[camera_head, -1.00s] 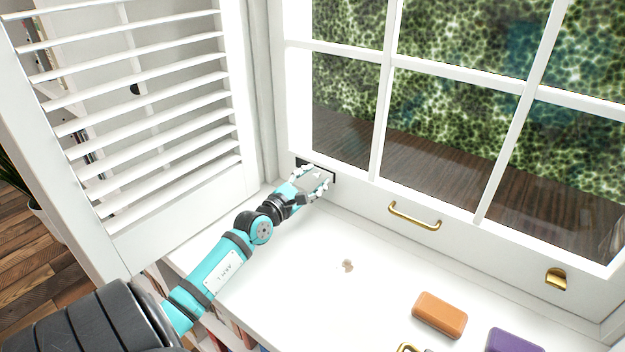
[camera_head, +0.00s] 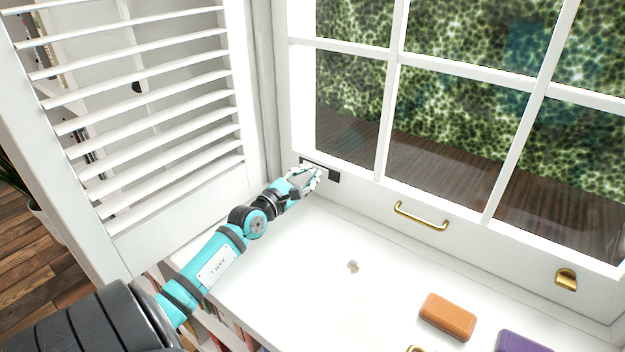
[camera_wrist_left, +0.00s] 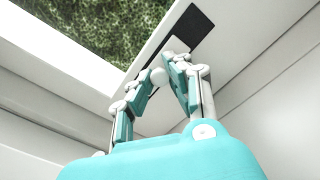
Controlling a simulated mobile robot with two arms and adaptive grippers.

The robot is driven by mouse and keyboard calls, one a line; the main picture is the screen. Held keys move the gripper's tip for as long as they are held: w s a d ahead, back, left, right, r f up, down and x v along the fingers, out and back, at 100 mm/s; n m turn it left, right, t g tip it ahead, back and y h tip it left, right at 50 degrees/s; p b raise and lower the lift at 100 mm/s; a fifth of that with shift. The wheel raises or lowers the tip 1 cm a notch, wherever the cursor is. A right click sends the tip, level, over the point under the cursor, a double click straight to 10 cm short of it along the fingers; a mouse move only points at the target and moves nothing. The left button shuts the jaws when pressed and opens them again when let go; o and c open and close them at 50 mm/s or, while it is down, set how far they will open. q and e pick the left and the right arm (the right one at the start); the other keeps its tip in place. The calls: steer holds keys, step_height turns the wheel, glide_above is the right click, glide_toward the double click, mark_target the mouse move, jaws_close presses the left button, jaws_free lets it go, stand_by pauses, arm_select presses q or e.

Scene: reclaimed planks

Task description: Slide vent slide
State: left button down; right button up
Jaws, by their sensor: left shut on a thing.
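The vent is a dark slot (camera_head: 333,175) in the white bottom rail of the window, near its left corner. In the wrist view the dark slot (camera_wrist_left: 190,32) runs beyond my fingertips. A small white rounded knob, the vent slide (camera_wrist_left: 158,77), sits between the fingers at the near end of the slot. My left gripper (camera_head: 316,172) is shut on it; the wrist view shows the two fingers (camera_wrist_left: 157,84) on either side of it. The fingers hide most of the slide in the head view. My right gripper is not in view.
A louvred shutter (camera_head: 150,210) stands open at left. A brass handle (camera_head: 420,216) and a brass catch (camera_head: 566,278) are on the window rail. On the white sill lie an orange block (camera_head: 447,316), a purple block (camera_head: 522,342) and a small beige bit (camera_head: 352,266). The sill's middle is clear.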

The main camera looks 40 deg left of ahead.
arm_select(q)
steer(key=shift+s+a, duration=0.1)
steer(key=shift+a, duration=0.8)
steer(key=shift+d, duration=0.15)
steer(key=c, duration=1.2)
jaws_free()
steer(key=shift+a, duration=0.2)
steer(key=shift+s+d, duration=0.1)
steer(key=shift+d, duration=0.05)
steer(key=shift+s, duration=0.35)
steer(key=s, duration=0.7)
steer(key=s+d, duration=0.1)
steer(key=s, duration=0.3)
steer(key=shift+d, duration=0.1)
